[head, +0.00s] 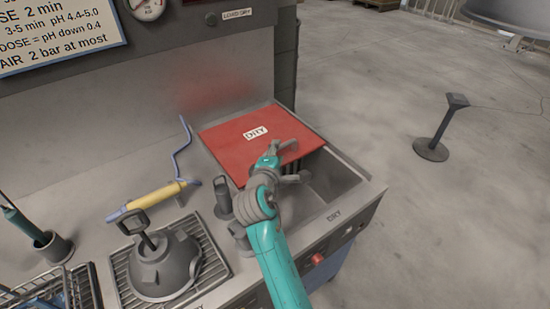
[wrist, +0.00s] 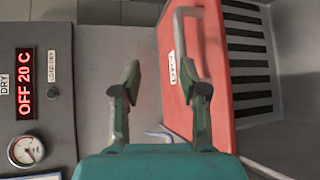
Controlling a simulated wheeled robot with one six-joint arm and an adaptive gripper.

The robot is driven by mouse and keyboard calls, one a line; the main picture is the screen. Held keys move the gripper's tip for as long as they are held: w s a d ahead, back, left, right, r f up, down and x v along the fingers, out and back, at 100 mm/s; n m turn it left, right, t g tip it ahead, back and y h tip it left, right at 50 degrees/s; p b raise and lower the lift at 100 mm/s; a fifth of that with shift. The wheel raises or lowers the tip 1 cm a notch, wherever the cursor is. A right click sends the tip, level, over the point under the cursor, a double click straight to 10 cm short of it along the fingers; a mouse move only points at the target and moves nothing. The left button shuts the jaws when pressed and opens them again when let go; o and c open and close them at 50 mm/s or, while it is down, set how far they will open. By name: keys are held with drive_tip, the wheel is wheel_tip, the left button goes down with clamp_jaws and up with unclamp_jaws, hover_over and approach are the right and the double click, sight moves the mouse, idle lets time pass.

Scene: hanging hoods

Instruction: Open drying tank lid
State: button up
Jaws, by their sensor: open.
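The red drying tank lid (head: 225,143), with a white DRY label, lies over the back part of the tank (head: 335,178). The front part of the basin is uncovered. My gripper (head: 293,163) is open and empty above the lid's front edge and the opening. In the wrist view the open fingers (wrist: 159,82) stand at the lid's left edge, with the red lid (wrist: 222,112) on the right. A bar handle (wrist: 203,42) shows on the lid, apart from the left finger; its contact with the right finger cannot be told. In the head view my gripper hides the handle.
Left of the tank lie a yellow-handled tool (head: 155,196) and a blue hose (head: 182,145). A grey dome with a handle (head: 163,268) sits on a grate. A panel reads OFF 20 C (wrist: 26,82). A post (head: 437,135) stands on the open floor at right.

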drive_tip(key=shift+v, duration=1.1)
drive_tip(key=shift+f, duration=0.15)
